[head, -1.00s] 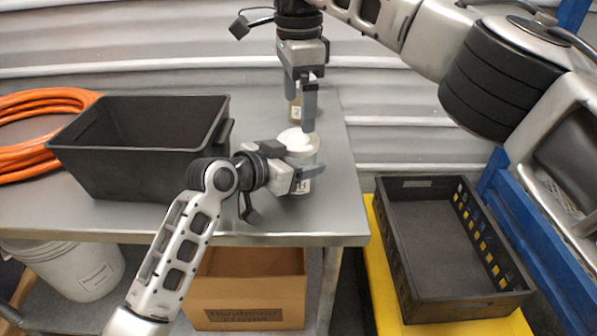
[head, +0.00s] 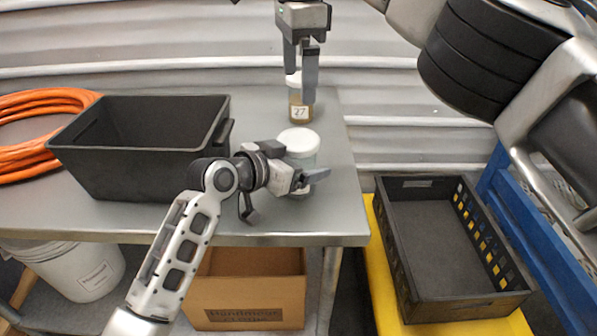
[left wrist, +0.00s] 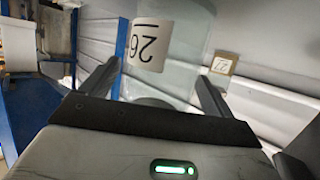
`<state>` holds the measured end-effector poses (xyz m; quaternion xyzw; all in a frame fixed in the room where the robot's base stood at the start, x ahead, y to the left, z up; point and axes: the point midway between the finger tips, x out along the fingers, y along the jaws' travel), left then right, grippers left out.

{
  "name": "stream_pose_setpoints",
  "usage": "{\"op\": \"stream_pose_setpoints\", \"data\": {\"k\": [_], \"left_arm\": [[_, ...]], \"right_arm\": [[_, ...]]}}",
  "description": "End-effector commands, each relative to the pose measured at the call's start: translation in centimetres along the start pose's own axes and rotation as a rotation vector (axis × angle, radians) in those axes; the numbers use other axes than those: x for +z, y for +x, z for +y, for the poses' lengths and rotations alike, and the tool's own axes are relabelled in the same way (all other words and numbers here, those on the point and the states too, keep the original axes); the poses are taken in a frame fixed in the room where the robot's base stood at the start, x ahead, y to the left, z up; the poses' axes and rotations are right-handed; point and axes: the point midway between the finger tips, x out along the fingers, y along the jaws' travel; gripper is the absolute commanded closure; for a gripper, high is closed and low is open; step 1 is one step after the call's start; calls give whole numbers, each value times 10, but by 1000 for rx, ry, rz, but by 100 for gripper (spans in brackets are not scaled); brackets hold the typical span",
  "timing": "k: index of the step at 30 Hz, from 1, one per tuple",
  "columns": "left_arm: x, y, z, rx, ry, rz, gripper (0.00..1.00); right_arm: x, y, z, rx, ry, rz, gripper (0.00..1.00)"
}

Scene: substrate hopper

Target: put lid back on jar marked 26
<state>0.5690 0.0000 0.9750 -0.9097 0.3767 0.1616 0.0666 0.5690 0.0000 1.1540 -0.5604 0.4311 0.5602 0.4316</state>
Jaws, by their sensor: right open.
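The jar marked 26 (head: 303,160) stands upright on the metal table, clear-walled, with a white lid (head: 298,140) seated level on its top. Its label 26 (left wrist: 151,45) shows upside down in the left wrist view, where the jar (left wrist: 185,50) lies between both fingers. My left gripper (head: 308,181) is shut on this jar low on its side; the far finger is hidden in the head view. My right gripper (head: 300,86) is open and empty, raised above and behind the lid, apart from it.
A jar marked 27 (head: 301,112) with brownish contents stands behind, partly covered by my right fingers. A black bin (head: 140,165) sits left of my left gripper, near an orange hose (head: 40,105). A black crate (head: 450,305) rests on a yellow surface at the right.

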Motion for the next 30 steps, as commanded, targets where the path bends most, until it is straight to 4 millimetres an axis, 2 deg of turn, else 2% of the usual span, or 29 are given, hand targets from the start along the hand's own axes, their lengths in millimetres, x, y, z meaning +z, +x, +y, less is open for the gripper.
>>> {"op": "stream_pose_setpoints", "data": {"k": [5, 13, 18, 30], "left_arm": [[1, -7, -1, -2, 1, 0, 12], [1, -51, 0, -2, 4, -1, 12], [1, -70, 0, -1, 2, -1, 12], [0, -75, 0, 0, -1, -1, 12]], "right_arm": [[0, 1, 0, 0, 0, 0, 6], [0, 4, 0, 0, 0, 0, 6], [0, 5, 0, 0, 0, 0, 6], [0, 5, 0, 0, 0, 0, 6]]}}
